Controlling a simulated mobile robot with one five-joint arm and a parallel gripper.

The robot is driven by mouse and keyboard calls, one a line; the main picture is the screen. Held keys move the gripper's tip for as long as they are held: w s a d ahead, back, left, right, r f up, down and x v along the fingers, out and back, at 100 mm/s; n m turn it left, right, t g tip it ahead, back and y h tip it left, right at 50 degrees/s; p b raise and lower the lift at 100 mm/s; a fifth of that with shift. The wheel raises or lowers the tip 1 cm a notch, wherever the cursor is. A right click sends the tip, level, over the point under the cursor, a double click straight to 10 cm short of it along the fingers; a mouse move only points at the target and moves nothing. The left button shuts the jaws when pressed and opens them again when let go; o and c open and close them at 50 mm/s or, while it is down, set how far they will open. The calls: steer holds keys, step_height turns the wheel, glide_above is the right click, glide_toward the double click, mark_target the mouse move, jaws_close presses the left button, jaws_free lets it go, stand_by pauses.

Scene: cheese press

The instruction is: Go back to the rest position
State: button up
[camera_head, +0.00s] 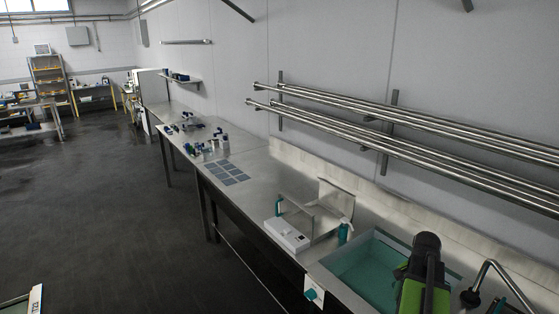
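The task names no object. The long steel counter (243,167) runs along the wall from the lower right to the back left. On it stands a white device with a metal frame (287,233). Several grey-blue flat squares (226,173) lie in a grid farther along.
A sink with a teal basin (368,272) is at the lower right, with a curved tap (500,275). Steel rails (420,132) stick out from the wall above the counter. Small blue and white items (207,145) stand farther back. The dark floor (100,210) at left is mostly clear.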

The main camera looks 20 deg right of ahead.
steer(key=w+a+f+n+b, duration=0.1)
steer(key=w+a+n, duration=0.1)
steer(key=w+a, duration=0.4)
steer(key=w+a+f+n, duration=0.1)
steer(key=w+a, duration=0.3)
steer(key=a, duration=0.4)
steer(key=w+a+f+n+b, duration=0.1)
steer(key=a+n, duration=0.5)
steer(key=a, duration=0.8)
steer(key=w+a+n+b, duration=0.1)
steer(key=a+n, duration=0.5)
steer(key=a, duration=0.8)
steer(key=shift+w+a+f, duration=0.35)
steer(key=shift+f, duration=0.05)
steer(key=shift+c, duration=0.3)
